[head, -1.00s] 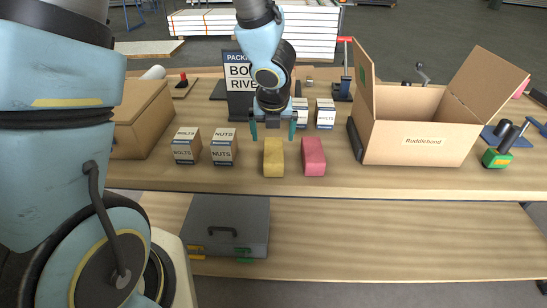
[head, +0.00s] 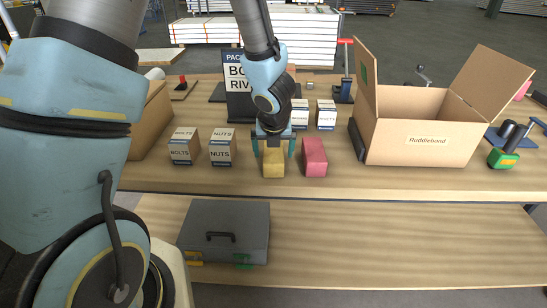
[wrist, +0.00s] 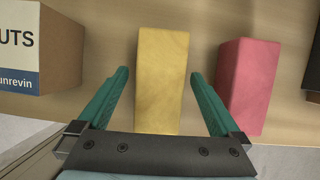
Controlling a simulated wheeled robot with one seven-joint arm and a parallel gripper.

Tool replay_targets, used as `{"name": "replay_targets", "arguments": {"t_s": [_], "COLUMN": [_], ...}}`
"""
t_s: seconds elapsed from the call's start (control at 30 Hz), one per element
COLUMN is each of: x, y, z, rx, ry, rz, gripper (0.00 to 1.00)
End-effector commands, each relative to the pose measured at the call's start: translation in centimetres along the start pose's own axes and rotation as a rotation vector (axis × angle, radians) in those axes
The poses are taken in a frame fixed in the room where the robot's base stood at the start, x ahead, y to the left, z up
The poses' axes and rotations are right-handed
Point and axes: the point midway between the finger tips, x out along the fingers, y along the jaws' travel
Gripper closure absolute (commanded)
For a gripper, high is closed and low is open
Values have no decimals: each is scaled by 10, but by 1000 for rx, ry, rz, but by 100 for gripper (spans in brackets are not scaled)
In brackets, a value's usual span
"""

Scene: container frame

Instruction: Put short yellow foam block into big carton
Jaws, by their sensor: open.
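The short yellow foam block (head: 274,164) stands on the workbench near its front edge, left of a pink block. My gripper (head: 273,150) is open above the yellow block, with one finger on each side of it. In the wrist view the yellow block (wrist: 162,75) lies between the two teal fingers of my gripper (wrist: 158,78), with a gap on both sides. The big carton (head: 421,140), labelled "Ruddlebond", stands open on the right of the bench with its flaps up. Its inside floor is hidden.
The pink block (head: 314,157) stands close to my right finger; it also shows in the wrist view (wrist: 249,85). Two nuts and bolts boxes (head: 222,148) stand to the left. A grey case (head: 226,232) lies on the lower shelf.

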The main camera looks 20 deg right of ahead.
Motion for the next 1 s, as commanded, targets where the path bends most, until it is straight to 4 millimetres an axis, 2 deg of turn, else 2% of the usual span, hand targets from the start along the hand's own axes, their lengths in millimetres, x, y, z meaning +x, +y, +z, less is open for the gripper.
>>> {"name": "replay_targets", "arguments": {"t_s": [0.8, 0.87, 1.0], "x": [4, 4, 4], "y": [0, 0, 0], "z": [-2, -2, -2], "rx": [1, 1, 1], "ry": [0, 0, 0], "rz": [0, 0, 0], "gripper": [0, 5, 20]}}
